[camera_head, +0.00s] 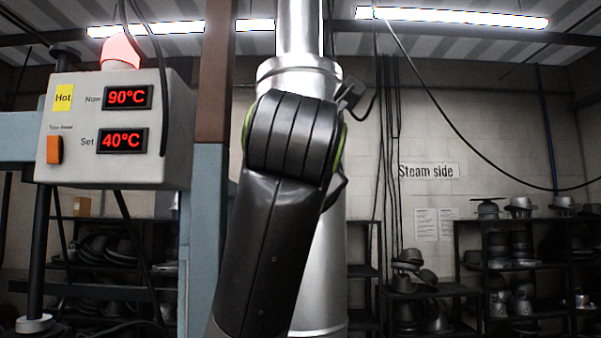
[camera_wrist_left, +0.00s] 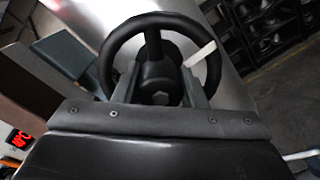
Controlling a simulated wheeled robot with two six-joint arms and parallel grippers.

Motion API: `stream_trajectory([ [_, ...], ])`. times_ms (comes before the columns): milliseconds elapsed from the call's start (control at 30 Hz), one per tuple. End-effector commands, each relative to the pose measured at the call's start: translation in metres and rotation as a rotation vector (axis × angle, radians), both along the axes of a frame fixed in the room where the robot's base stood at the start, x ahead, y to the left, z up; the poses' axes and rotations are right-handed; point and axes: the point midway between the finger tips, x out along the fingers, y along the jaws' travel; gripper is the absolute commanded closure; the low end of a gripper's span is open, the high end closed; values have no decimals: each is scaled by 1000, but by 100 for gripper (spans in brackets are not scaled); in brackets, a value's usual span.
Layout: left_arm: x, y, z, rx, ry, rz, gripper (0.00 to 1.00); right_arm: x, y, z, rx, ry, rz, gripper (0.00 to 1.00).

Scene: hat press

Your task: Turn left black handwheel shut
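In the left wrist view a black handwheel (camera_wrist_left: 153,45) with a round rim, a spoke and a dark hub sits straight ahead of my left gripper (camera_wrist_left: 160,92). The two grey fingers stand apart, one on each side of the hub, and overlap the lower part of the wheel. I cannot tell whether they touch it. The lowest part of the rim is hidden behind the gripper. A pale bar (camera_wrist_left: 199,54) shows within the wheel at the right. In the head view the handwheel and both grippers are out of sight; my dark arm link fills the middle.
In the head view a silver column (camera_head: 322,220) stands behind my arm. A control box (camera_head: 78,160) at the left shows 90°C now and 40°C set. Shelves with hats (camera_head: 510,265) and a "Steam side" sign (camera_head: 429,171) are at the back right.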

Motion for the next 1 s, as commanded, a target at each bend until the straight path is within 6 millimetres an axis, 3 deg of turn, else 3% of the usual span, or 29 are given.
stream_trajectory([
  [467, 0, 0, -2, 85, 3, -1, 85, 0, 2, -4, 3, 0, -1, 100],
  [1000, 0, 0, -4, 547, 4, 0, 85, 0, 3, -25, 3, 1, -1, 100],
])
